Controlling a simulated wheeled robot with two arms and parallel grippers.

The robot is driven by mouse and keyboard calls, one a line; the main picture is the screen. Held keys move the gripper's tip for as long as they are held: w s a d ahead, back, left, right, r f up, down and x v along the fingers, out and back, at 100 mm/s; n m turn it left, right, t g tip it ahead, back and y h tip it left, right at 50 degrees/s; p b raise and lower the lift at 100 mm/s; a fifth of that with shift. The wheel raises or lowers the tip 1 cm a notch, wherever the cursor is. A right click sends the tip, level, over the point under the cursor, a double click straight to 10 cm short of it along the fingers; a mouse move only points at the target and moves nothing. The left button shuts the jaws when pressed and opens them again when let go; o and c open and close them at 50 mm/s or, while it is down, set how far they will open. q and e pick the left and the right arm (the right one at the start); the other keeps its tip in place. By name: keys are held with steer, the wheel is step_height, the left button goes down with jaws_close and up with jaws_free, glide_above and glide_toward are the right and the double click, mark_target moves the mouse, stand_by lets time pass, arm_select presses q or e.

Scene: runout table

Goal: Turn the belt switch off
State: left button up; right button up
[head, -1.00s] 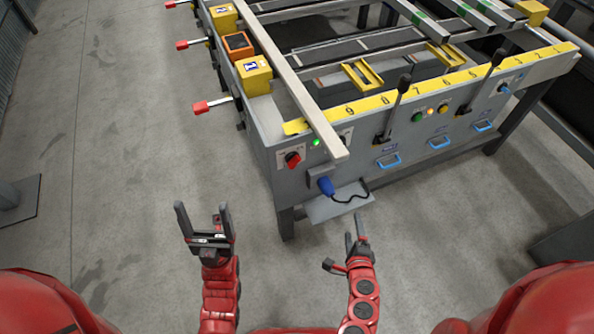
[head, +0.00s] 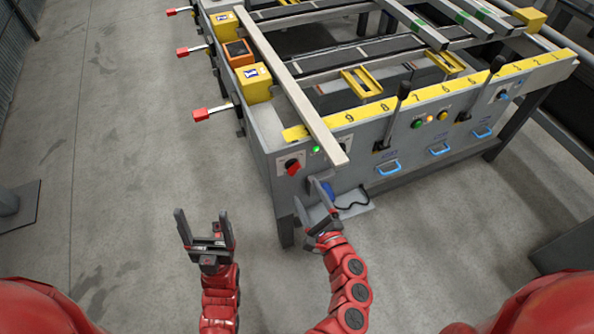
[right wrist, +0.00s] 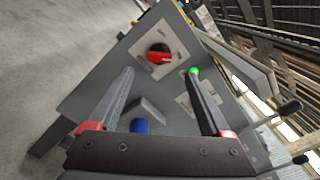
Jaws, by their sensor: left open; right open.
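The belt switch is a red rotary knob (head: 292,167) on a pale plate at the near left corner of the table's front panel. In the right wrist view the red knob (right wrist: 159,56) shows on a black round base, ahead of the fingertips and between their lines. A lit green lamp (head: 316,149) sits to its right; it also shows in the right wrist view (right wrist: 194,71). My right gripper (head: 312,196) is open and empty, just below and in front of the knob, apart from it. My left gripper (head: 204,215) is open and empty above the floor, left of the table.
A blue plug (head: 328,192) with a black cable is below the switch, partly behind my right gripper. A long grey bar (head: 295,90) overhangs the panel's top edge. Black levers (head: 393,115) and blue handles (head: 389,168) stand further right. The floor at left is clear.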

mark_target(296, 172)
steer(key=x, duration=0.8)
steer(key=shift+c, duration=0.3)
jaws_close()
